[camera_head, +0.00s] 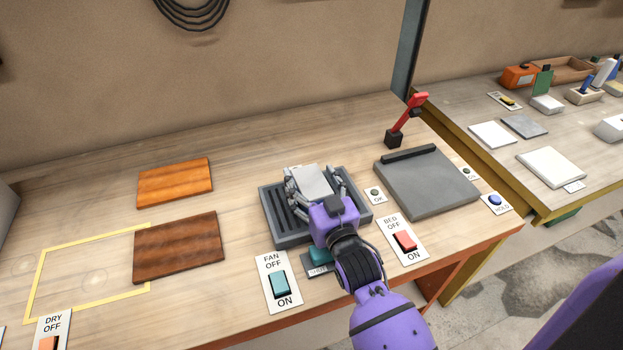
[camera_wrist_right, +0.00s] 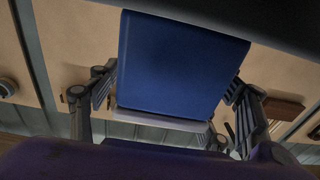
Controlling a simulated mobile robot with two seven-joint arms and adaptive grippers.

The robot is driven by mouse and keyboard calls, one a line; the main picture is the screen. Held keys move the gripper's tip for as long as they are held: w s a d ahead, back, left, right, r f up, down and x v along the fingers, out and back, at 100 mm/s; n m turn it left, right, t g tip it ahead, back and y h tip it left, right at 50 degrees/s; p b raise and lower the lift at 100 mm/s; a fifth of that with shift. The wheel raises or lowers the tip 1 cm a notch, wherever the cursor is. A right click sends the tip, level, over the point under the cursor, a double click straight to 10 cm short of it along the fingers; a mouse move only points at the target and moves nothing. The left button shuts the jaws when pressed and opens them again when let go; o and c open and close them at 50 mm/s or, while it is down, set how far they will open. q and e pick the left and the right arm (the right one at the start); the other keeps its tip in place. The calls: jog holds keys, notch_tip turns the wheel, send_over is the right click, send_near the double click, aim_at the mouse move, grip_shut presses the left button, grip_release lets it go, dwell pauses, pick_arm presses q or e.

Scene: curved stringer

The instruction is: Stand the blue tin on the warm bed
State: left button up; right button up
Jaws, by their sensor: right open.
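The blue tin (camera_wrist_right: 178,65) fills the middle of the right wrist view, with a pale edge at its lower end. In the head view its visible top (camera_head: 311,181) looks pale grey; it is at the dark slotted fan tray (camera_head: 282,222). My right gripper (camera_head: 316,188) is open, its fingers on either side of the tin; the wrist view shows a gap at the left finger. Whether the right finger touches is unclear. The warm bed (camera_head: 425,190), a flat grey plate with a dark bar at its back, is bare, right of the tray. My left gripper is not in view.
The fan switch (camera_head: 280,284) and the red bed switch (camera_head: 404,241) are near the front edge. A red-handled lever (camera_head: 407,118) stands behind the bed. Two wooden boards (camera_head: 176,183) and a yellow-outlined area (camera_head: 36,279) lie left. Another bench (camera_head: 470,130) is right.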

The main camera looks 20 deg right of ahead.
aim_at(321, 199)
jog(key=shift+s+f, duration=0.1)
jog(key=shift+f, duration=0.55)
jog(key=shift+s+g, duration=0.25)
jog(key=shift+g, duration=0.05)
jog(key=s, duration=0.6)
jog(key=s+b, duration=0.1)
jog(key=s, duration=0.3)
jog(key=shift+d+r, duration=0.35)
jog(key=shift+r, duration=0.05)
jog(key=shift+s+r, duration=0.1)
jog(key=shift+s, duration=0.25)
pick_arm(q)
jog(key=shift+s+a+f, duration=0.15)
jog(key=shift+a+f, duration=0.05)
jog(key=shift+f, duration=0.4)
pick_arm(e)
jog(key=shift+s+r, duration=0.15)
jog(key=shift+s, duration=0.15)
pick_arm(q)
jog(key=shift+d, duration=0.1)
